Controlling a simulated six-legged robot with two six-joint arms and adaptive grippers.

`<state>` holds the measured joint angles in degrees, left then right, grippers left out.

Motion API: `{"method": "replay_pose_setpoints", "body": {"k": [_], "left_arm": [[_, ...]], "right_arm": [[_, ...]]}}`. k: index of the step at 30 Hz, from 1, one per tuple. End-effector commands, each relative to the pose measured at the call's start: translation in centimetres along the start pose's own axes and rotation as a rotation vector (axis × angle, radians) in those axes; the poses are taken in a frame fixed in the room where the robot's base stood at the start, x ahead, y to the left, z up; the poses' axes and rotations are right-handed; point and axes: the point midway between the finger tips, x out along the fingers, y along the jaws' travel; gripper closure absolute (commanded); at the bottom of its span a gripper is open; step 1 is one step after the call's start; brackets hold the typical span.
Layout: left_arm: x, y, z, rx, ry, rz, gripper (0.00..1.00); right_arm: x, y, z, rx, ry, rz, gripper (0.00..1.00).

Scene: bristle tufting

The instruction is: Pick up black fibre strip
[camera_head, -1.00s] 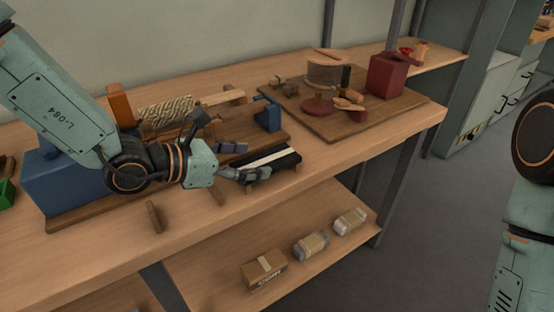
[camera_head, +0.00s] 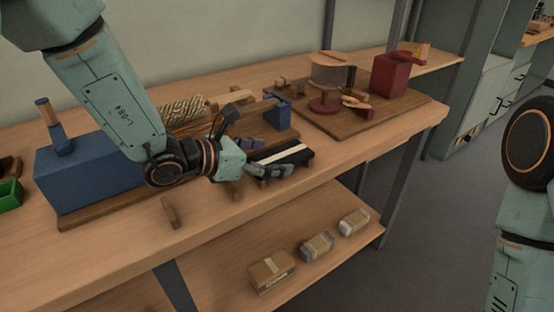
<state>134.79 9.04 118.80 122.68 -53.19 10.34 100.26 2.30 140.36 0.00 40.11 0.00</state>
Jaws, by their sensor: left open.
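A black strip with a white band along its top (camera_head: 291,155) lies near the front edge of the workbench; I take it for the black fibre strip. My left gripper (camera_head: 268,157) is at the strip's left end, one finger behind it and one in front. Its jaws are open. The front finger hides part of the strip's left end, and I cannot tell whether either finger touches it. Part of my right arm shows at the right edge, but its gripper is out of view.
A blue block (camera_head: 85,180) stands left, behind my left arm. A coiled rope (camera_head: 184,110) and a blue bracket (camera_head: 277,110) lie behind the gripper. A dark red box (camera_head: 391,75) stands on a board at the back right. Packages (camera_head: 271,272) lie on the lower shelf.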

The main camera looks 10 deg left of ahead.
Motion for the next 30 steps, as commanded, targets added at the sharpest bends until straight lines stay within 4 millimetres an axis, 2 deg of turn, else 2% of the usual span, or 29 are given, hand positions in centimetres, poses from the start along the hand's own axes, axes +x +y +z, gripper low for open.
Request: {"method": "replay_pose_setpoints", "body": {"k": [2,23,30], "left_arm": [[-0.05,0.02,0.02,0.000,0.000,0.000,0.13],[-0.40,0.09,-0.09,0.000,-0.001,0.001,0.72],[-0.47,0.10,0.14,0.001,-0.002,0.001,0.72]], "right_arm": [[-0.02,0.00,0.00,0.000,0.000,0.000,0.44],[-0.03,0.00,0.00,0.000,0.000,0.000,0.44],[-0.12,0.00,0.00,0.000,0.000,0.000,0.44]]}}
